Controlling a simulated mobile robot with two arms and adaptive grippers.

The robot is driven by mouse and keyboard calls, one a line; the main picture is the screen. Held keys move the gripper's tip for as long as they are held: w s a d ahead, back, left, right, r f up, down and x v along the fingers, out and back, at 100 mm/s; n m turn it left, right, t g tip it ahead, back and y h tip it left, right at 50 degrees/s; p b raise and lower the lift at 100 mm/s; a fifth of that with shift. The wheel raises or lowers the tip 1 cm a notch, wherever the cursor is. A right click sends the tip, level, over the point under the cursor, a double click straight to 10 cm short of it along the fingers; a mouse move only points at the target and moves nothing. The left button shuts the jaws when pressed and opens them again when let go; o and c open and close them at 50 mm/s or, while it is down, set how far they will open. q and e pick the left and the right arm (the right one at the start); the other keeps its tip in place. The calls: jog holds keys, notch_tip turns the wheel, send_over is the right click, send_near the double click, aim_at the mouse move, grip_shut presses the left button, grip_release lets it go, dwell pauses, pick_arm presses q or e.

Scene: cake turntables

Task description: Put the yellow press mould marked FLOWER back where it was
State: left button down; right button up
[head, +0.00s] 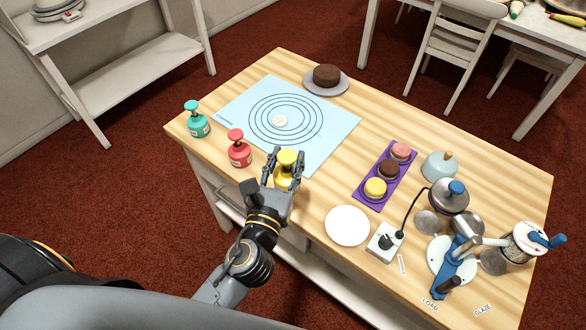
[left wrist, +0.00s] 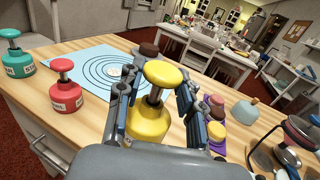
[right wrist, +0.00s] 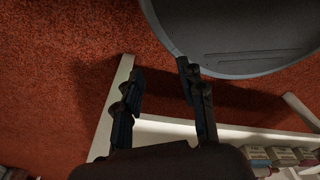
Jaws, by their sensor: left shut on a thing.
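The yellow press mould (head: 286,162) has a round knob on a stem and a wide body. It stands upright between the fingers of my left gripper (head: 284,168), near the front edge of the wooden table (head: 330,190). The left wrist view shows the yellow mould (left wrist: 150,118) close up, with the fingers shut on its sides. I cannot tell whether its base touches the table. Its label is hidden. A red press mould (head: 239,149) and a teal press mould (head: 197,122) stand to its left in a row. My right gripper (right wrist: 160,100) is open and empty, away from the table.
A blue mat (head: 330,122) with printed rings and a small pale disc lies behind the moulds. A plate with a brown cake (head: 326,75) stands at the back. A purple tray (head: 366,188) of small cakes, a white plate (head: 347,226) and a blue lever press (head: 455,260) are right.

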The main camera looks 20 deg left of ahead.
pick_arm(q)
jog(key=w+f+b, duration=0.1)
jog(key=f, duration=0.2)
jog(key=w+f+b, duration=0.1)
jog(key=w+f, duration=0.1)
jog(key=f, duration=0.1)
jog(key=w+f+b, duration=0.2)
jog(key=f, duration=0.1)
jog(key=shift+w+f, duration=0.1)
jog(key=shift+f, duration=0.05)
pick_arm(e)
jog(key=f, duration=0.1)
jog(key=s+d+f, duration=0.1)
jog(key=f, duration=0.1)
jog(key=shift+s+d+f, duration=0.2)
jog(key=shift+s+f, duration=0.05)
jog(key=shift+f, duration=0.15)
pick_arm(q)
jog(key=shift+f, duration=0.1)
jog(key=c, duration=0.8)
grip_release()
jog(key=shift+c, duration=0.2)
pick_arm(e)
jog(key=shift+a+f, duration=0.1)
jog(key=shift+a, duration=0.15)
